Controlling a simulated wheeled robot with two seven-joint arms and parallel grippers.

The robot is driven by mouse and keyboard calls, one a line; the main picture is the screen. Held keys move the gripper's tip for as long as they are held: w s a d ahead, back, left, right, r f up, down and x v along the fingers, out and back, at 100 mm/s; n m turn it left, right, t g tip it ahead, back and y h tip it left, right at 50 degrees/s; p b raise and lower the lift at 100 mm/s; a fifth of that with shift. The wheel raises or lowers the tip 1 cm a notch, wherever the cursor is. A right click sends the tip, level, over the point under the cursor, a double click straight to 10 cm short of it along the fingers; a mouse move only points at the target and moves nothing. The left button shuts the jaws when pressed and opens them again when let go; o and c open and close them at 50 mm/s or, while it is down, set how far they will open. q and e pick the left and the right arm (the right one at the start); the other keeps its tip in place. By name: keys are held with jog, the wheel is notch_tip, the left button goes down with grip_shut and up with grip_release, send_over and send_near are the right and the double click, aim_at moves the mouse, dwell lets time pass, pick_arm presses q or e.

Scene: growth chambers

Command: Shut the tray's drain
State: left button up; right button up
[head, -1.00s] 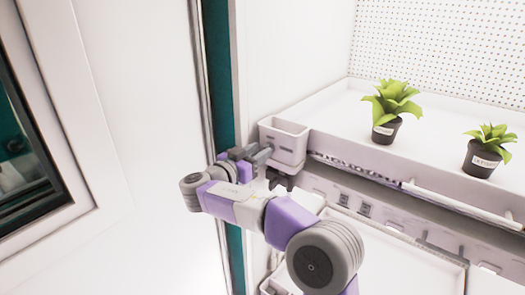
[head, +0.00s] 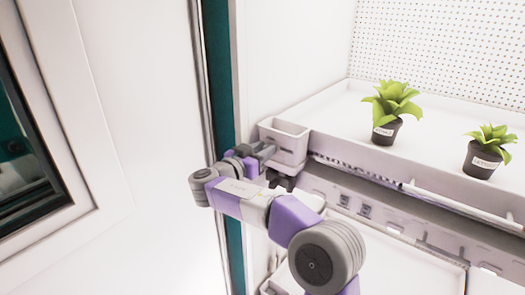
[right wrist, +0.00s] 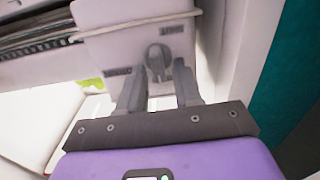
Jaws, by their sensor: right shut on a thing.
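The white tray (head: 340,112) is on the upper shelf of the growth chamber, with a box-shaped drain housing (head: 285,137) at its left front corner. In the right wrist view, a grey round drain knob (right wrist: 158,58) sits on the face of this housing (right wrist: 128,45), with small blurred labels above it and to its lower left. My right gripper (head: 270,160) is at the housing's front. In the right wrist view, its two fingers (right wrist: 157,76) stand on either side of the knob, shut on it. The knob is hidden in the head view. My left gripper is out of view.
Two potted plants (head: 388,130) (head: 484,158) stand on the tray. A lower shelf (head: 380,252) lies beneath my right arm. The white door (head: 130,130) with a dark window stands open at the left. A teal strip (head: 218,70) marks the frame.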

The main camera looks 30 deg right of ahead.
jog(key=shift+w+a+f+n+p, duration=0.15)
jog(key=shift+n+p, duration=0.75)
jog(key=shift+n, duration=2.05)
jog(key=shift+w+f+n+p, duration=0.2)
jog(key=shift+n+p, duration=0.75)
jog(key=shift+n, duration=1.95)
jog(key=shift+w+a+f+n+p, duration=0.15)
jog(key=shift+n+p, duration=0.75)
jog(key=shift+n, duration=2.05)
jog(key=shift+d+f, duration=0.1)
jog(key=shift+d, duration=0.05)
jog(key=o, duration=0.7)
